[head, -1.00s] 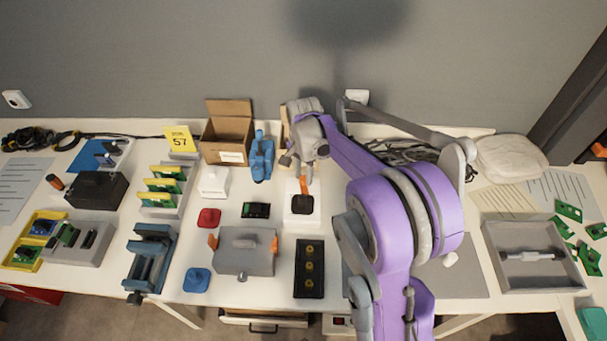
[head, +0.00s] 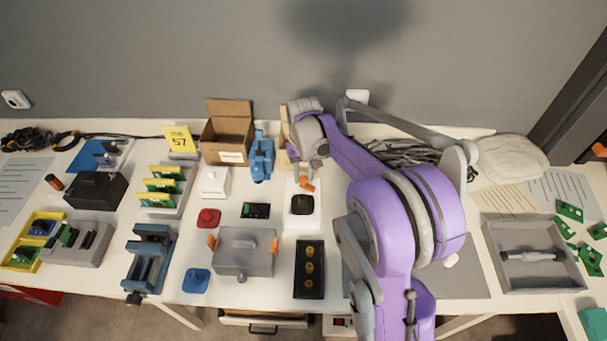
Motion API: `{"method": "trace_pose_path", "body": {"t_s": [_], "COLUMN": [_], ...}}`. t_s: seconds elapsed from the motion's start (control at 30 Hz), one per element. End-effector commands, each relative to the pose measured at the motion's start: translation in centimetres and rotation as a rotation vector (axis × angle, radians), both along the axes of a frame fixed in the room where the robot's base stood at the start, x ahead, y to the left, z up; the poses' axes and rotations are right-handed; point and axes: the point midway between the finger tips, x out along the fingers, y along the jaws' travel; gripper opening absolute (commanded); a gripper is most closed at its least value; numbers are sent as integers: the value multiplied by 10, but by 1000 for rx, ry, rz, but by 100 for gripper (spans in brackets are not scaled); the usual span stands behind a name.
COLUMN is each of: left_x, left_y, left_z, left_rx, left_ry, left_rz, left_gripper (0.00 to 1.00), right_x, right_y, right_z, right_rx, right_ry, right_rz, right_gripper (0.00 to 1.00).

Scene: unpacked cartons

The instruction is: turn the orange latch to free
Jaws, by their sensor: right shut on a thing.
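The orange latch (head: 307,185) is at the far end of a white block (head: 303,220), just behind a black rounded part (head: 302,204) on that block. My right gripper (head: 307,174) comes down over the latch from behind and is shut on it; the fingers partly hide their contact. The latch now looks short and slanted across the block. My left gripper is not in view.
A grey box (head: 245,253) with orange side tabs and a black tray (head: 309,268) with brass rings stand in front. A blue device (head: 262,157) and an open carton (head: 229,133) are behind left. My right arm covers the table's middle right.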

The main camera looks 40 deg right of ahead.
Motion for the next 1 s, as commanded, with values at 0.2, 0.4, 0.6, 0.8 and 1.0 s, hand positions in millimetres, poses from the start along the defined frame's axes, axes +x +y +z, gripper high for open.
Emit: {"method": "trace_pose_path", "body": {"t_s": [0.2,0.4,0.6,0.8,1.0], "left_x": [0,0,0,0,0], "left_y": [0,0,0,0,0], "left_z": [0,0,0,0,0], "left_rx": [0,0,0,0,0], "left_ry": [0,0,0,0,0], "left_rz": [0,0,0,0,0], "left_gripper": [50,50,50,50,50], "right_x": [0,0,0,0,0], "right_y": [0,0,0,0,0], "right_z": [1,1,1,1,1], "right_rx": [0,-1,-2,-2,-2], "right_ry": [-1,-1,-2,-2,-2], "right_rz": [188,328,420,464,477], "right_gripper": [0,0,0,0,0]}}
